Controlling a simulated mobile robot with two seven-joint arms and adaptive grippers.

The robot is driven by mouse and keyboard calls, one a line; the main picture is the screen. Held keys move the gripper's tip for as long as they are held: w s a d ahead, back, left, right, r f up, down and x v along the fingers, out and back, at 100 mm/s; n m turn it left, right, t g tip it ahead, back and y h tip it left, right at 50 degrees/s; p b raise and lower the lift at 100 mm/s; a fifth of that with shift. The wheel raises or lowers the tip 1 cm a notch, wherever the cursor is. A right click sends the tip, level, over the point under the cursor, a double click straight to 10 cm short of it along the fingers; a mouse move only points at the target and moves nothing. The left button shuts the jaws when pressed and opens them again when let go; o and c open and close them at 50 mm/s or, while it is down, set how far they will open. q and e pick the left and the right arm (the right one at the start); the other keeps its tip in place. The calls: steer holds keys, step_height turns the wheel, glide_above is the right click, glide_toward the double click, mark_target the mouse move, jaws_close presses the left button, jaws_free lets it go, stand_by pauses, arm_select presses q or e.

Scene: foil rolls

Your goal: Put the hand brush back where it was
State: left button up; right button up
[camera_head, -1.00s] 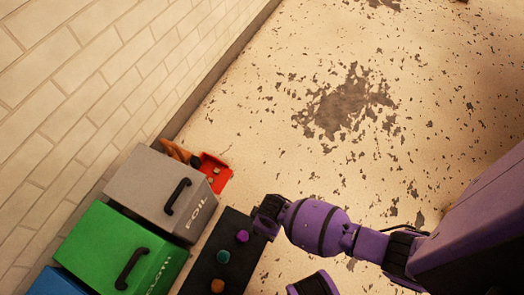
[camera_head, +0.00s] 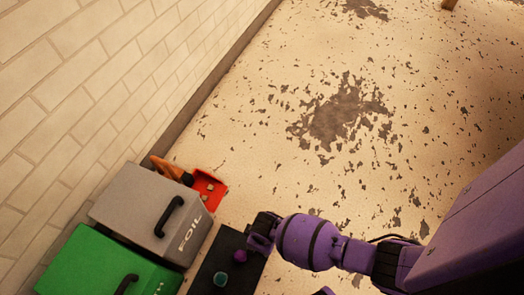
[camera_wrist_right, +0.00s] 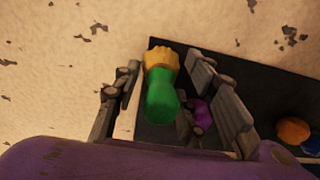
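A small green object with a yellowish end (camera_wrist_right: 162,95) shows in the right wrist view, at the end of a black tray (camera_head: 208,262). I cannot tell for sure whether it is the hand brush. My right gripper (camera_head: 262,230) is over that end of the tray; in the wrist view its fingers stand on both sides of the green object, with narrow gaps. An orange-brown item (camera_head: 168,170) lies partly hidden behind the grey FOIL box, next to a red dustpan-like piece (camera_head: 207,188). My left gripper is not in view.
The grey FOIL box (camera_head: 150,208) and a green box (camera_head: 95,268), both with black handles, stand along the white brick wall (camera_head: 75,90). The stained floor beyond is free.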

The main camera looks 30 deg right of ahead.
steer(key=shift+o, duration=1)
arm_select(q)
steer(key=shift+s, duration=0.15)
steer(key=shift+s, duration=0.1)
arm_select(e)
steer(key=shift+r, duration=0.15)
arm_select(q)
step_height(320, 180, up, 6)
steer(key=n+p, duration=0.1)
steer(key=p, duration=0.5)
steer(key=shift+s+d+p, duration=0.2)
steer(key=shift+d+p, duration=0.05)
steer(key=shift+p, duration=0.1)
arm_select(e)
steer(key=r, duration=1.2)
steer(key=shift+s+d, duration=0.15)
steer(key=shift+s, duration=0.05)
